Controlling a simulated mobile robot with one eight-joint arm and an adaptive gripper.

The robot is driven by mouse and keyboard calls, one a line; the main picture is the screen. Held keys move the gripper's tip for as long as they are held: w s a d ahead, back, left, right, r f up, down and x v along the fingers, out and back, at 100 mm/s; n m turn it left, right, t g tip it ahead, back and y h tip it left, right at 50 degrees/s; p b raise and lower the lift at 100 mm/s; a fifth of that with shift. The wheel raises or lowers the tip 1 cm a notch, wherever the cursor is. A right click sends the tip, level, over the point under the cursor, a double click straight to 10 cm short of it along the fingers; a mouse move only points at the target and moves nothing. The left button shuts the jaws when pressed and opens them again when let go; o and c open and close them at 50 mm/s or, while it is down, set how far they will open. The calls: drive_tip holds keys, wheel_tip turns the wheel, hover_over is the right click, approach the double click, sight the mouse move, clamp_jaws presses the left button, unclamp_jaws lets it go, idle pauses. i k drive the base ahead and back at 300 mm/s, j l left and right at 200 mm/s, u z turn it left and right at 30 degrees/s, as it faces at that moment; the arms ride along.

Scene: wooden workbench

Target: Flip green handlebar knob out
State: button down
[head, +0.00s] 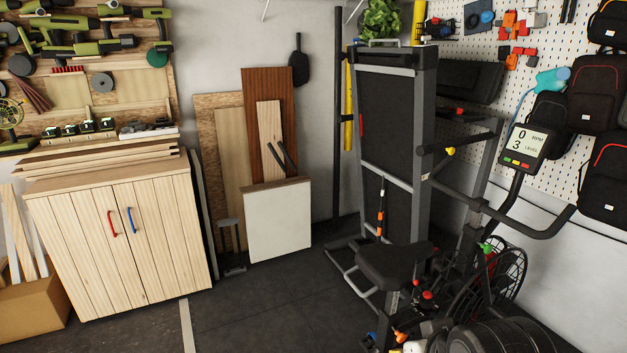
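A green knob (487,248) shows on the exercise bike (470,252) at the right, below the handlebar (535,232) and near the bike's spoked wheel. It is small here, and I cannot tell which way it is flipped. The handlebar is black and its end reaches right, below a tilted console (527,145) that reads 0 RPM and LEVEL 3. My gripper is not visible in the head view.
A folded treadmill (392,140) stands behind the bike's black seat (394,264). Weight plates (490,338) and small coloured items (400,337) crowd the bottom right. Backpacks (596,95) hang on the pegboard. Open dark floor (270,315) lies left of the bike, before a wooden cabinet (125,235).

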sight(487, 249)
drive_tip(key=l+z, duration=0.1)
drive_tip(key=z, duration=0.3)
drive_tip(key=l+z, duration=0.15)
drive_tip(key=z, duration=0.25)
